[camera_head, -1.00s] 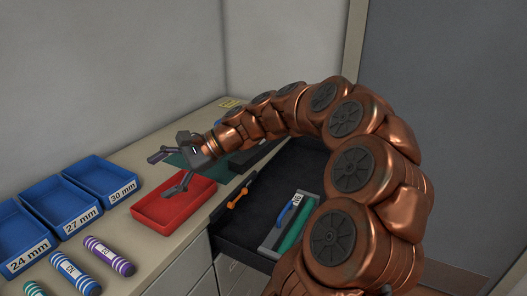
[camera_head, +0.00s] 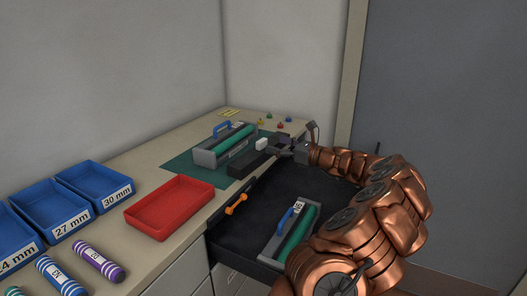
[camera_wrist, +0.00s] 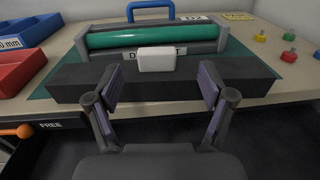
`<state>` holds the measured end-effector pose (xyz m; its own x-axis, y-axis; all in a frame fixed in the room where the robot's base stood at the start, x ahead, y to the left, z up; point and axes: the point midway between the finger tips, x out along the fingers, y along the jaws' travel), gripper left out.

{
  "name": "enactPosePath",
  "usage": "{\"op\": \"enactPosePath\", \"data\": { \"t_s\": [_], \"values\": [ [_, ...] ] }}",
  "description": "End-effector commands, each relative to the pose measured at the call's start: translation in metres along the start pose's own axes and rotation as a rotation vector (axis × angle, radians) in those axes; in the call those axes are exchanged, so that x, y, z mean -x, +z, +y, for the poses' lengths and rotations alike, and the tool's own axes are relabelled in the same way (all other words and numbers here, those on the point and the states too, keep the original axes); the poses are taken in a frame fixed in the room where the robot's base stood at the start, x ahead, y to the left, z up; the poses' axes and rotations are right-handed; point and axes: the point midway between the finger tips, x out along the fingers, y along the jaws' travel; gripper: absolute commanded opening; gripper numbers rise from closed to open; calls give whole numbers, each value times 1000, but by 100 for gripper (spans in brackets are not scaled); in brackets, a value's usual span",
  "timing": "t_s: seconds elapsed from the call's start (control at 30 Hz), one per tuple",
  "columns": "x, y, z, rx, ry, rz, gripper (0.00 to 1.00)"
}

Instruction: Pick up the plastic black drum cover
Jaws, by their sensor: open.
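The plastic black drum cover appears to be the long black bar with a white block (camera_wrist: 156,58) at its middle. In the wrist view this black bar (camera_wrist: 75,84) lies across the counter edge side of a green mat; in the head view it also shows (camera_head: 243,168). My gripper (camera_wrist: 160,84) is open and empty, its two fingers spread on either side of the white block, in front of the bar. Whether the fingertips touch the bar I cannot tell. In the head view my gripper (camera_head: 282,144) is at the bar's far right end.
A grey cartridge with a green roller (camera_head: 235,140) and blue handle stands behind the bar on the green mat (camera_head: 180,165). An open black drawer (camera_head: 235,225) holds another cartridge (camera_head: 292,232). A red tray (camera_head: 170,208) and blue bins (camera_head: 95,185) stand left. Small colored knobs (camera_wrist: 289,55) are at right.

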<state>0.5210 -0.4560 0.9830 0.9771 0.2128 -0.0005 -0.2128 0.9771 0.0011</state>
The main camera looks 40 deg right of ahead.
Motion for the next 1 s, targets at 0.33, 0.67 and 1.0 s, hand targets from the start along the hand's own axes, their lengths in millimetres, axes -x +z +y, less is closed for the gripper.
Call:
{"op": "enactPosePath", "data": {
  "t_s": [0.33,0.67,1.0],
  "values": [
    [-42,-4,5,-1,5,0,81],
    [-54,-4,4,0,2,-1,81],
    [-54,-4,4,1,2,0,53]
  ]
}}
